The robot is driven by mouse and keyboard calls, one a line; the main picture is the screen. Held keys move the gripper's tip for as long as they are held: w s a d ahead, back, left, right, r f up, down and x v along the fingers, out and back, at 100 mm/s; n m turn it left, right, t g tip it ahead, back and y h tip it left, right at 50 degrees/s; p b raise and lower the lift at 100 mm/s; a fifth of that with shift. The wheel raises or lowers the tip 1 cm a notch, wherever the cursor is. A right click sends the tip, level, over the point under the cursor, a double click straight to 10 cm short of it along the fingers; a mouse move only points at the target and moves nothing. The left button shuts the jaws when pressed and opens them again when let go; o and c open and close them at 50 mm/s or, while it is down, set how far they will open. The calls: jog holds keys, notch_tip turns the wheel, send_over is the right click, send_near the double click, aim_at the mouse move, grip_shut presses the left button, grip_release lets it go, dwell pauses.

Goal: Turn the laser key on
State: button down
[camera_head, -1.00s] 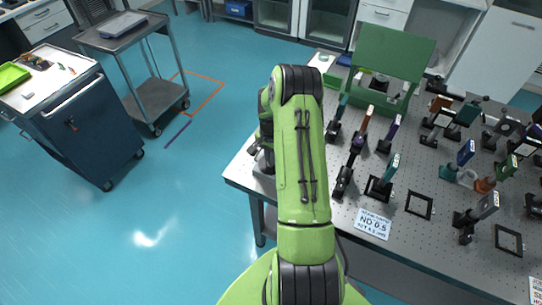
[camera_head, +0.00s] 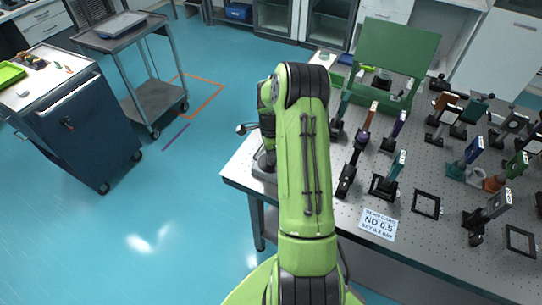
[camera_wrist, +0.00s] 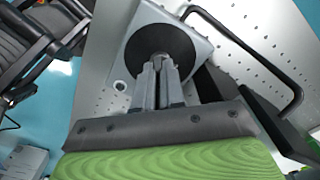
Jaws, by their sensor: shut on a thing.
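In the wrist view, my gripper (camera_wrist: 160,64) points at a round black disc (camera_wrist: 182,42) on the face of a pale grey box (camera_wrist: 203,48). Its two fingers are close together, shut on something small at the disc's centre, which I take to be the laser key. The key is mostly hidden between the fingertips, and its angle cannot be told. In the head view, my green arm hides the gripper and most of the work spot at the left end of the optical table (camera_head: 290,193).
A black bent bar (camera_wrist: 283,68) stands close to the right of the box. A blue tool cart (camera_head: 85,140) and grey trolley (camera_head: 158,100) stand left; floor between is clear.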

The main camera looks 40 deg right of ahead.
jog(key=m+b, duration=0.1)
jog(key=m, duration=0.3)
jog(key=shift+m+b, duration=0.3)
jog(key=shift+b, duration=0.05)
jog(key=shift+m+b, duration=0.55)
jog(key=shift+m, duration=1.15)
jog(key=c, duration=1.2)
grip_release()
jog(key=shift+c, duration=0.2)
notch_tip(320, 180, up, 16)
jog(key=p, duration=0.1)
jog(key=shift+p, duration=0.3)
jog(key=shift+f, duration=0.15)
